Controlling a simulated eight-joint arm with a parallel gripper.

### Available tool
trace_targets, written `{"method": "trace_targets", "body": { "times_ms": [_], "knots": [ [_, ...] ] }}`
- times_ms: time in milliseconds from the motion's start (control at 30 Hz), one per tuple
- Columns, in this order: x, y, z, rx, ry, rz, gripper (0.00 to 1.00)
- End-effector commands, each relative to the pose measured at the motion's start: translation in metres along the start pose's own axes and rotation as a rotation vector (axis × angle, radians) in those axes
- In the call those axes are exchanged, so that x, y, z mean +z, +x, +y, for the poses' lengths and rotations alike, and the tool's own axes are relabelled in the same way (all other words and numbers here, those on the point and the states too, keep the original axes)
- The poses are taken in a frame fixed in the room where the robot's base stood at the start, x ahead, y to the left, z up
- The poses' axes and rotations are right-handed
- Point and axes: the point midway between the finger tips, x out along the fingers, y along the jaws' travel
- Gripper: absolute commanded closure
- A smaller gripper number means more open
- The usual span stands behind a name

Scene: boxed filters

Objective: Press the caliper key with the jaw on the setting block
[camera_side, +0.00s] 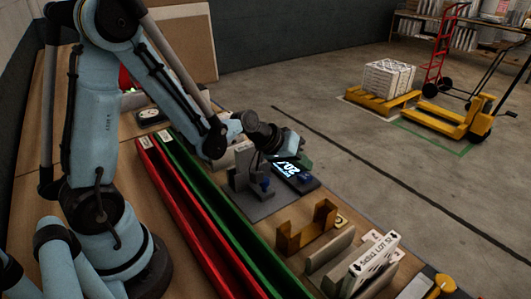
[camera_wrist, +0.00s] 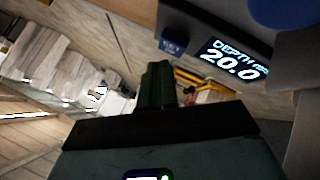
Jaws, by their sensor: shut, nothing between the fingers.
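The caliper stand (camera_side: 265,207) rests on the bench in the side view, with a grey upright and a blue part (camera_side: 265,184) low on it. Its lit display (camera_side: 288,168) reads 20.0; in the wrist view the display (camera_wrist: 233,60) reads "DEPTH" and 20.0. A small blue key (camera_wrist: 173,41) sits left of the display in the wrist view, and also shows in the side view (camera_side: 305,178). My gripper (camera_wrist: 158,84) is shut and empty, its dark green fingers together, apart from the key in the picture. I cannot tell whether the jaw touches the setting block.
A red channel (camera_side: 186,209) and a green channel (camera_side: 216,213) run along the bench left of the stand. A brown bracket (camera_side: 307,228) and upright filter panels (camera_side: 371,264) stand in front. A pallet with boxes (camera_side: 388,80) is on the floor beyond.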

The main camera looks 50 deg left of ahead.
Motion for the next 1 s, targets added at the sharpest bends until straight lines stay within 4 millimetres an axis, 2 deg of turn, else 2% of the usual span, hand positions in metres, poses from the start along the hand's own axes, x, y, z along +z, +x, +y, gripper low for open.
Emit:
{"method": "trace_targets", "body": {
  "times_ms": [367, 1000],
  "knots": [
    [-0.002, -0.002, 0.002, 0.0, 0.0, 0.001, 1.0],
    [-0.026, -0.036, 0.026, 0.0, 0.0, 0.0, 1.0]
  ]
}}
